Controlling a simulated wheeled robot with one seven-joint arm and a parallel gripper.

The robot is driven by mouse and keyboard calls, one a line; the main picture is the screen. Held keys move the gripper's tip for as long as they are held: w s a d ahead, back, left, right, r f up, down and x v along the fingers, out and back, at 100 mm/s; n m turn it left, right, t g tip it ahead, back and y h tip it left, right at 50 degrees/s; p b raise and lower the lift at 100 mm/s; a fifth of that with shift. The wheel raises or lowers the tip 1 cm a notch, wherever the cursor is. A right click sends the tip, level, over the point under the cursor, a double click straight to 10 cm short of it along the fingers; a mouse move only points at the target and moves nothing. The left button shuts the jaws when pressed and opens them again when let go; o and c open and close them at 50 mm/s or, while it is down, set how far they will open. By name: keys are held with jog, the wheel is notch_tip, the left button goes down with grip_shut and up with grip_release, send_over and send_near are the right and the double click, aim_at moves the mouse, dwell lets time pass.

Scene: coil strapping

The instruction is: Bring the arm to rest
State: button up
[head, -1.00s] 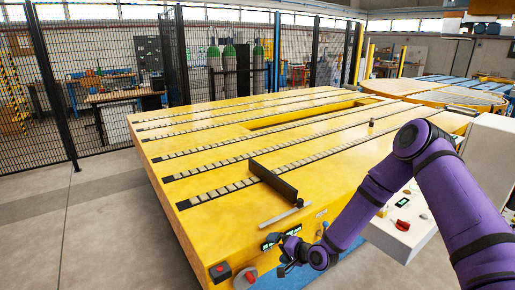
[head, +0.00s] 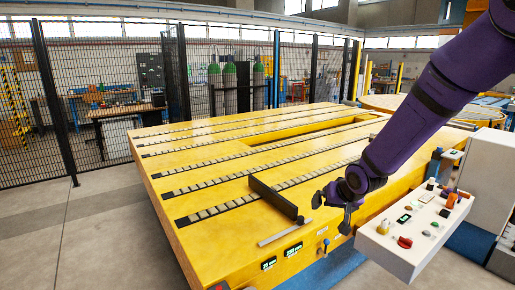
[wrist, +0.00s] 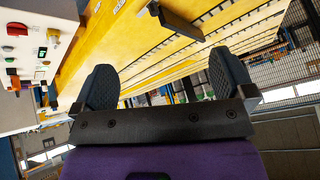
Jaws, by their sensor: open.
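My arm (head: 425,100) is purple and reaches in from the upper right in the head view. My gripper (head: 333,209) hangs above the near right edge of the yellow machine table (head: 225,245), just right of the dark upright plate. In the wrist view my gripper (wrist: 168,88) shows two dark ridged fingers set wide apart. It is open and nothing is between the fingers.
A dark upright plate (head: 272,196) and a grey bar (head: 285,233) are on the yellow table near its front. A control box (head: 410,235) with buttons stands at the right. Black mesh fencing (head: 100,100) runs behind. Floor at the left is clear.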

jog(key=s+d+r+h, duration=0.2)
jog(key=s+d+r, duration=0.2)
jog(key=s+r, duration=0.45)
jog(key=s+d+r, duration=0.1)
jog(key=s+r, duration=0.3)
jog(key=s, duration=0.4)
jog(key=s+d+r+g, duration=0.1)
jog(key=s+d+r, duration=0.1)
jog(key=s+r, duration=0.3)
jog(key=s+d+r, duration=0.1)
jog(key=s+r, duration=0.3)
jog(key=s, duration=0.8)
jog(key=shift+s+d+r+g, duration=0.15)
jog(key=shift+s+d+g, duration=0.1)
jog(key=shift+g, duration=0.05)
